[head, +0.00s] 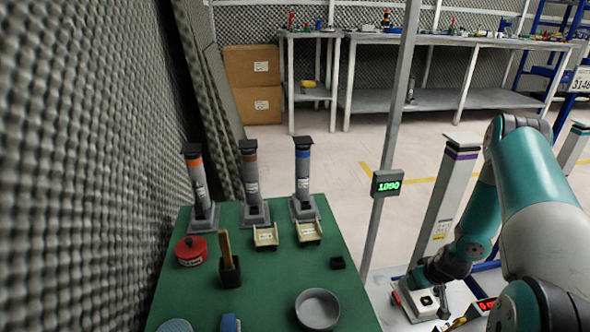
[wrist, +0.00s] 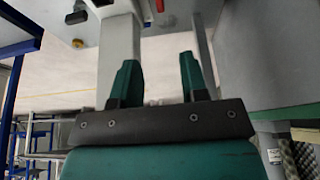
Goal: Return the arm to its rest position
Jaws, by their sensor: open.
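My arm is folded on the right side of the head view, teal and white, over a grey surface right of the green table. My gripper (wrist: 157,72) shows in the wrist view with its two dark green fingers well apart and nothing between them. In the head view my gripper (head: 442,305) points down near a white and red box (head: 415,300); its fingertips are hard to make out there. I cannot tell whether it touches anything.
The green table (head: 265,300) holds several dispenser columns (head: 304,180), a red tin (head: 191,251), a black holder (head: 230,270) and a grey bowl (head: 317,309). A metal post with a display (head: 387,183) and a white post (head: 445,195) stand near my arm. Open floor lies beyond.

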